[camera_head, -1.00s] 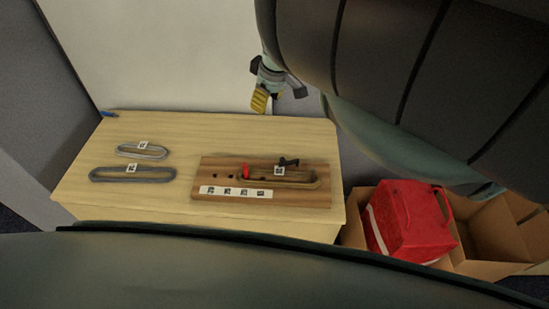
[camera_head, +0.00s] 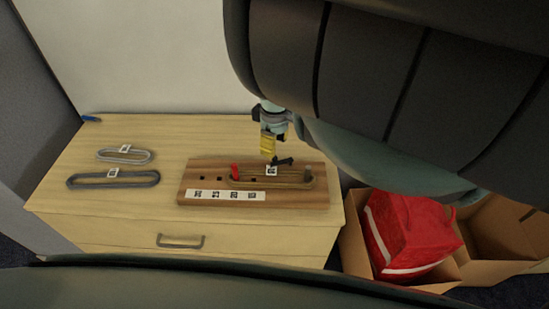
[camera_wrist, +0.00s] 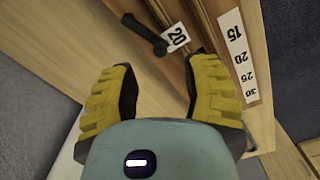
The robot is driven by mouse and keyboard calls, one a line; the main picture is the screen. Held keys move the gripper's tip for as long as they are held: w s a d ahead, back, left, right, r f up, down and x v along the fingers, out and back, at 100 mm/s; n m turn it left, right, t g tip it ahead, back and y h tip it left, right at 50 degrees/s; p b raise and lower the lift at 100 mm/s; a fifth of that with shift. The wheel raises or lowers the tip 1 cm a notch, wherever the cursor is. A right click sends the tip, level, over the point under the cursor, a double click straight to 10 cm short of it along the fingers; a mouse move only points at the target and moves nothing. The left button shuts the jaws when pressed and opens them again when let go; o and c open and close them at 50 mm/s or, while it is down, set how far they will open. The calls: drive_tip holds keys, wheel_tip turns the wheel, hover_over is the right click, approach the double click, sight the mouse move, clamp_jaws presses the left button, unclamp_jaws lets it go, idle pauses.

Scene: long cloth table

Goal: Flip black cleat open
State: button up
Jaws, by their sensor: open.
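The black cleat (camera_head: 283,161) sits on the wooden board (camera_head: 200,186), at the board's back edge, right of its middle. In the wrist view the black cleat (camera_wrist: 146,34) shows as a dark lever with a round end, beside a white tag marked 20. My gripper (camera_head: 268,148) is just behind the cleat in the head view. In the wrist view its two yellow fingers (camera_wrist: 160,85) are spread apart with nothing between them, and the cleat lies just beyond the fingertips. I cannot tell the exact gap between them.
A red peg (camera_head: 234,172) stands on the board, with a band looped along it. Two grey loops, a small one (camera_head: 125,156) and a large one (camera_head: 113,180), lie on the table (camera_head: 80,220). A red bag (camera_head: 408,235) in a cardboard box is at the right.

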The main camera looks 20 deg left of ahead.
sight(275, 157)
wheel_tip(275, 157, down, 4)
drive_tip(key=shift+a+r, duration=0.15)
drive_tip(key=shift+f, duration=0.8)
clamp_jaws()
